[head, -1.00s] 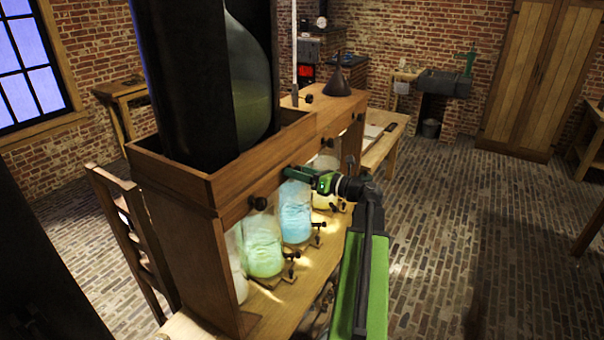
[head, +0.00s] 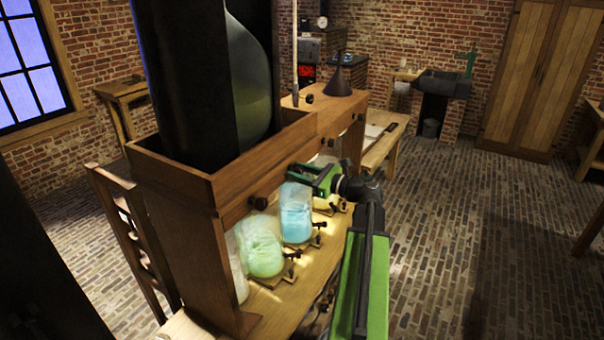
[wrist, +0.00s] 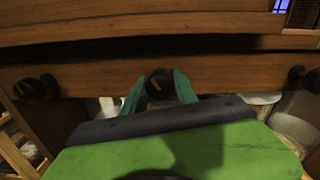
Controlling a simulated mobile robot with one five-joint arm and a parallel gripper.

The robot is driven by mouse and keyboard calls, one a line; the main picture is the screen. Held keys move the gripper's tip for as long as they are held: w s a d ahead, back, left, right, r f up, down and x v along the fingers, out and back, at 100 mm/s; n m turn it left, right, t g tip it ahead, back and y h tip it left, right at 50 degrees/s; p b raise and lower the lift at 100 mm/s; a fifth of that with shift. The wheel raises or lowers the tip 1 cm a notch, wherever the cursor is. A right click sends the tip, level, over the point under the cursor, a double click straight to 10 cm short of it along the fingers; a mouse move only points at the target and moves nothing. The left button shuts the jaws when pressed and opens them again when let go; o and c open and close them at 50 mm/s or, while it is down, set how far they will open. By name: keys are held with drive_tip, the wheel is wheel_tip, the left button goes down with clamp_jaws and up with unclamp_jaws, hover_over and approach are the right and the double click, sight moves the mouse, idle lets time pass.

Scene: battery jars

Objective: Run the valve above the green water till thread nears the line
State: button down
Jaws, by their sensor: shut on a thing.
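My gripper (head: 312,178) is shut on a black valve knob (wrist: 160,84) on the front of the wooden rail; the wrist view shows the green fingers on both sides of it. In the head view this valve appears to be above the blue jar (head: 296,213). The jar of green water (head: 261,250) stands nearer, to the left. Another black knob (head: 258,203) is on the rail just above it, apart from my gripper. A slender pale upright rod (head: 296,60) stands behind the rail. I cannot make out a thread or line.
Other knobs flank my gripper at left (wrist: 35,88) and right (wrist: 297,74). A large glass vessel (head: 250,80) stands in the wooden box above. Small black fittings (head: 291,262) stand before the jars on the bench. The brick floor (head: 450,240) at right is clear.

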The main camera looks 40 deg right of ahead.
drive_tip(key=shift+n, duration=0.4)
drive_tip(key=n, duration=0.3)
idle(3.4)
idle(3.1)
